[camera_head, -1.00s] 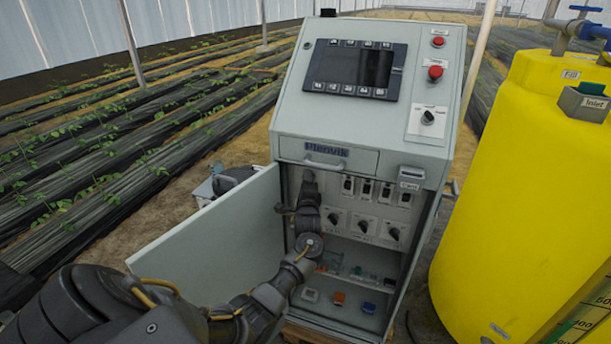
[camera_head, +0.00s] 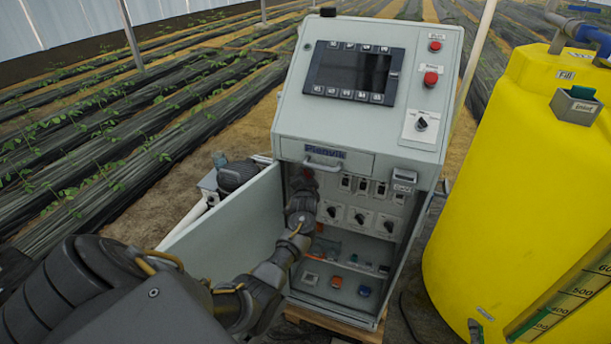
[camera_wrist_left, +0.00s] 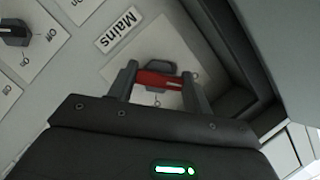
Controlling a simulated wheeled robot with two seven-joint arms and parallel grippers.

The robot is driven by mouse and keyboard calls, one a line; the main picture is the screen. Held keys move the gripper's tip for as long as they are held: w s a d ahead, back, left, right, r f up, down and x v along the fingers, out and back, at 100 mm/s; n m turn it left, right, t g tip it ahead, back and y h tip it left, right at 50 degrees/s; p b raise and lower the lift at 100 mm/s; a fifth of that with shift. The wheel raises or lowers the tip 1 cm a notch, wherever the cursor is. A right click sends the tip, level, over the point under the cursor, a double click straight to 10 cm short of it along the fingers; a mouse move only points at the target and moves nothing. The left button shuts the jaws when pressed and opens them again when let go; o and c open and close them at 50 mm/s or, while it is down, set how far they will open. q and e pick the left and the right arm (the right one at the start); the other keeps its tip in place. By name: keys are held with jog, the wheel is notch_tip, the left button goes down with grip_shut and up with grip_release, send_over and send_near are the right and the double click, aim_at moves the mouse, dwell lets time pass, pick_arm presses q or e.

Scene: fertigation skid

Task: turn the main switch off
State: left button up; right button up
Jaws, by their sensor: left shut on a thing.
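The main switch has a red handle (camera_wrist_left: 158,80) on a pale plate beside the label "Mains" (camera_wrist_left: 118,30) in the left wrist view. A grey part shows just behind the handle. My left gripper (camera_wrist_left: 161,84) has one finger at each end of the red handle and is shut on it. The plate's position marks are too small to read. In the head view my left gripper (camera_head: 303,182) reaches into the upper left of the open cabinet (camera_head: 362,158), and my arm hides most of the switch. My right gripper is out of view.
The cabinet door (camera_head: 228,228) stands open at the left, close to my left arm. Other rotary switches (camera_head: 360,217) sit right of the gripper. A red emergency button (camera_head: 430,78) is on the sloped panel. A yellow tank (camera_head: 500,190) stands at the right.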

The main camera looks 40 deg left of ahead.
pick_arm(q)
jog(key=shift+n+h, duration=0.3)
jog(key=shift+n, duration=0.1)
jog(key=shift+p, duration=0.35)
jog(key=o, duration=1)
jog(key=shift+c, duration=0.2)
jog(key=b+v, duration=0.1)
jog(key=v, duration=1)
